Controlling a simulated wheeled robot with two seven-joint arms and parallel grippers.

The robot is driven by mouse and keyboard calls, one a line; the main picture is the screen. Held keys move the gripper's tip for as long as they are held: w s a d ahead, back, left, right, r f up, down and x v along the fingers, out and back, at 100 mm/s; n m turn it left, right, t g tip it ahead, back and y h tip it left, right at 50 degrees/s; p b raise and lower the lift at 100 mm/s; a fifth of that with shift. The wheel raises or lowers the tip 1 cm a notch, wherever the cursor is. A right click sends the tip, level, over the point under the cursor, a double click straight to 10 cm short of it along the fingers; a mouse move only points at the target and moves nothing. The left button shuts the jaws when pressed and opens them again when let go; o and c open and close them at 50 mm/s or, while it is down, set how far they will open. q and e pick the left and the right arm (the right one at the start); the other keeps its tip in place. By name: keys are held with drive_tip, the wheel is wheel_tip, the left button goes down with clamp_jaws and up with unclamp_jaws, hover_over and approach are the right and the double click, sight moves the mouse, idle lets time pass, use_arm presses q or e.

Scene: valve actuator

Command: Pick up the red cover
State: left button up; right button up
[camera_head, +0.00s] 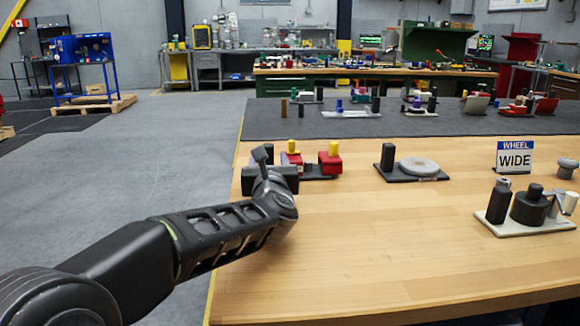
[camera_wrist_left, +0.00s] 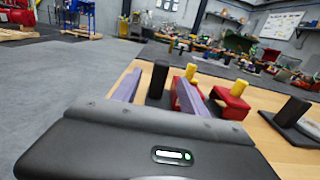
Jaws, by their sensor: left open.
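A red cover-like part with a yellow knob (camera_head: 330,162) stands on the table just right of my left gripper. A second red part with a yellow knob (camera_head: 292,158) is beside it, partly hidden behind my gripper. In the left wrist view the nearer-right red part (camera_wrist_left: 231,103) is outside the right finger, and the other red part (camera_wrist_left: 197,92) is partly behind that finger. My left gripper (camera_head: 268,176) is open, its two purple fingers (camera_wrist_left: 159,90) apart. A black post (camera_wrist_left: 158,79) shows between the fingers; nothing is visibly gripped. My right gripper is not in view.
Right of the red parts is a black base with a post and grey wheel (camera_head: 418,167). Further right are a "WHEEL WIDE" sign (camera_head: 514,156) and another fixture (camera_head: 528,207). More fixtures stand on a dark mat (camera_head: 380,128) behind. The front tabletop is clear.

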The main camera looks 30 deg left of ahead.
sight(269, 153)
use_arm(q)
drive_tip(key=shift+w+a, duration=0.4)
drive_tip(key=shift+w, duration=0.1)
drive_tip(key=shift+x, duration=2.6)
clamp_jaws()
